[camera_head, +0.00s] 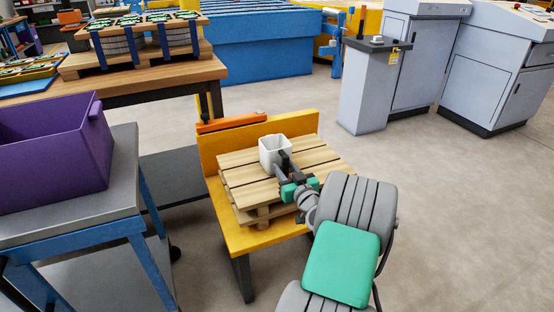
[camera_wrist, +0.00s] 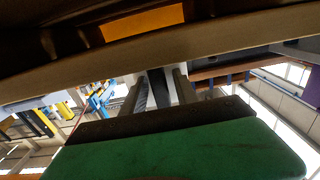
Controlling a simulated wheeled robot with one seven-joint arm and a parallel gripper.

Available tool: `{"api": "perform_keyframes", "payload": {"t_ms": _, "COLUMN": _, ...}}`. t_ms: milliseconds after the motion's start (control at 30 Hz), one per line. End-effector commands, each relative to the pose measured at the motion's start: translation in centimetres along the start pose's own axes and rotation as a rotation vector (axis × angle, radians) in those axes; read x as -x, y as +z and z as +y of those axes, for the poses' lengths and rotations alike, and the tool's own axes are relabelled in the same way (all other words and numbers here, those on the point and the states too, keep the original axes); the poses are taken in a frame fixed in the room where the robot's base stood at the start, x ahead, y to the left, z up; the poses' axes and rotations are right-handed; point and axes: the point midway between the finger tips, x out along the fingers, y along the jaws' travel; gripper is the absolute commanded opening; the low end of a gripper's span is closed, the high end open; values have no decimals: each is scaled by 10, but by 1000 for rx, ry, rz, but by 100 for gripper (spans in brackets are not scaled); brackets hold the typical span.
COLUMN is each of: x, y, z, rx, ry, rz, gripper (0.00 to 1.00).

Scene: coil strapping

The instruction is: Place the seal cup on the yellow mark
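The white, square-mouthed seal cup (camera_head: 268,156) is upright on or just above the slatted wooden pallet (camera_head: 240,178). My gripper (camera_head: 283,164) reaches in from the lower right. Its dark fingers are against or right beside the cup's right side, and I cannot tell whether they grip it. In the wrist view, the fingers (camera_wrist: 160,92) show beyond my green hand, with a narrow white strip between them that may be the cup. No separate yellow mark can be made out on the pallet in the head view.
The pallet sits on a yellow stand (camera_head: 248,236) with a raised yellow back panel and an orange bar (camera_head: 232,122). A purple bin (camera_head: 50,150) stands on a grey-topped cart at left. A wooden table (camera_head: 150,82) is behind. Floor at right is clear.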

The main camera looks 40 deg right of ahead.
Motion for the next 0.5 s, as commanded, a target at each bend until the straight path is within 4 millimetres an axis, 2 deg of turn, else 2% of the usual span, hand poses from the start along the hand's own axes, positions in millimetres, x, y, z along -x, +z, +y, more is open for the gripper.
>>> {"api": "perform_keyframes", "payload": {"t_ms": 67, "x": 0, "y": 0, "z": 0, "rx": 0, "ry": 0, "rz": 0, "gripper": 28}}
{"api": "perform_keyframes", "payload": {"t_ms": 400, "x": 0, "y": 0, "z": 0, "rx": 0, "ry": 0, "rz": 0, "gripper": 0}}
{"api": "perform_keyframes", "payload": {"t_ms": 500, "x": 0, "y": 0, "z": 0, "rx": 0, "ry": 0, "rz": 0, "gripper": 0}}
